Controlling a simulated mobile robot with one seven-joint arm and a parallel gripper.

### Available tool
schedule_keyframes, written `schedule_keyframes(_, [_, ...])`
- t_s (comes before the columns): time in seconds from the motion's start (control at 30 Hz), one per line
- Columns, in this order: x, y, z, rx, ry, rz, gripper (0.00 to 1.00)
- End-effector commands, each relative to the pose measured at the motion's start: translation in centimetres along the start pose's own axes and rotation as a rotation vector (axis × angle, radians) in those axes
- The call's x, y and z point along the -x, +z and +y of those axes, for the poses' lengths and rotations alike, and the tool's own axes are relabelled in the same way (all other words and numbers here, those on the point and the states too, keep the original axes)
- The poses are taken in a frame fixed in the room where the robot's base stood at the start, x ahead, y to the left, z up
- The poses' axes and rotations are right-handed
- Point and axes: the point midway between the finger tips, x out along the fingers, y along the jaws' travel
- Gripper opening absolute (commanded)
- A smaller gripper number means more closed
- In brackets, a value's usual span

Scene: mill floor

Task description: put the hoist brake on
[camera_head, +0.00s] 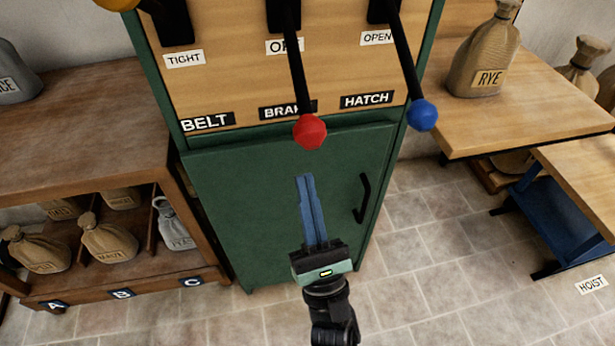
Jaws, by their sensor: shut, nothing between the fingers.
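The brake lever, a black rod with a red knob (310,131), hangs down in the middle of the wooden panel (235,75). Its knob partly covers the plate reading BRAKE (281,111). A white label above, partly covered by the rod, begins with O; the rest cannot be read surely. My gripper (305,178) is shut and empty, with its blue fingers pointing up. In the picture it is below the red knob and apart from it, in front of the green cabinet door (250,190).
The hatch lever with a blue knob (422,115) hangs close to the right. A yellow knob (118,3) is at the top left, above the BELT plate (207,123). The door has a black handle (363,198). Tables (555,125) with sacks stand at right, shelves (75,140) at left.

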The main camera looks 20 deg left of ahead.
Motion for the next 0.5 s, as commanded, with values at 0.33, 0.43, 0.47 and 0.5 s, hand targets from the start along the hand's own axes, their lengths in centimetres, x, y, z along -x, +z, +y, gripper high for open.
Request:
schedule_keyframes(0.33, [-7.6, 0.2, 0.1, -0.001, 0.004, -0.005, 0.0])
schedule_keyframes(0.43, [-8.1, 1.0, 0.0, 0.0, -0.002, 0.0, 0.0])
schedule_keyframes(0.47, [-7.8, 1.5, 0.0, 0.001, -0.002, 0.001, 0.0])
schedule_keyframes(0.5, [-7.6, 2.1, 0.1, 0.001, -0.002, 0.001, 0.0])
